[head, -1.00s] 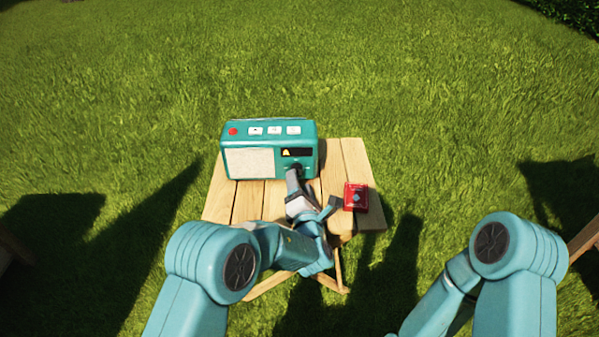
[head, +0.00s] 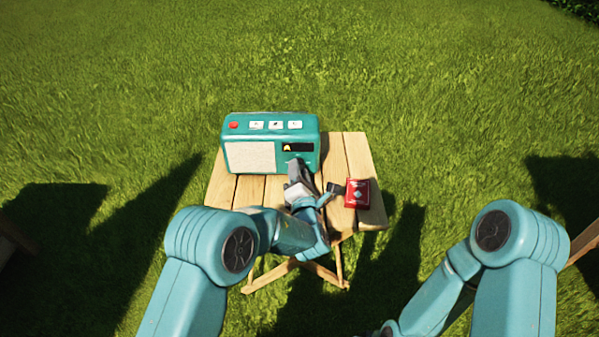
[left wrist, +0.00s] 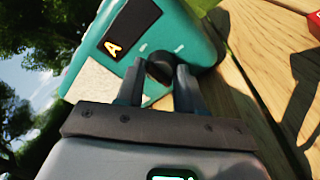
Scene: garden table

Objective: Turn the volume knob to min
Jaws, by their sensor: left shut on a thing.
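A teal radio (head: 270,128) stands on the back of the wooden table, with a pale speaker panel, a dark display and top buttons. My left gripper (head: 296,168) reaches its front, below the display. In the left wrist view the radio (left wrist: 188,22) fills the top and its dark round knob (left wrist: 160,66) sits between the fingertips of my left gripper (left wrist: 158,75). The gripper is shut on the knob. In the head view the gripper hides the knob. Of my right arm only links show at the lower right; its gripper is not in view.
A red box (head: 357,193) lies on the table right of my left gripper. The slatted table (head: 225,188) is small, with grass all around. Its right back part is clear.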

